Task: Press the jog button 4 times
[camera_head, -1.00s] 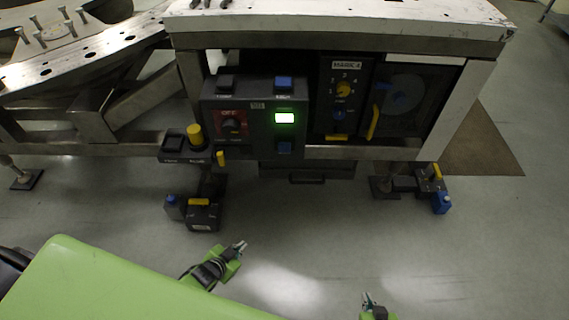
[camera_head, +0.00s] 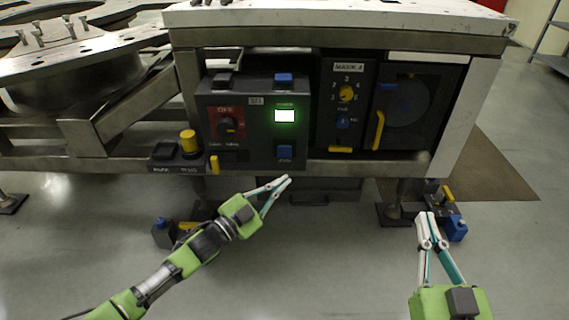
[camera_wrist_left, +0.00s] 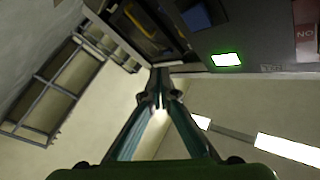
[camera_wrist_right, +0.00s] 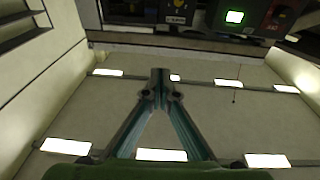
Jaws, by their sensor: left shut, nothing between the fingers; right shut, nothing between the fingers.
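A dark control box (camera_head: 255,125) stands on the frame. A blue square button (camera_head: 285,152) is low on its front, below a lit white-green display (camera_head: 285,116). Another blue button (camera_head: 284,78) is on its top edge. The labels are too small to read, so I cannot tell which one is jog. My left gripper (camera_head: 287,179) is shut and empty, its tips just below the lower blue button in the head view; contact does not show. The left wrist view shows a blue button (camera_wrist_left: 198,16) beyond the tips. My right gripper (camera_head: 427,215) is shut and empty, low at the right.
A red switch panel with a black knob (camera_head: 228,125) is left of the display. A yellow knob (camera_head: 188,140) and black button (camera_head: 163,150) sit lower left. A dial panel (camera_head: 345,95) and a door with a yellow handle (camera_head: 378,130) are at the right.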

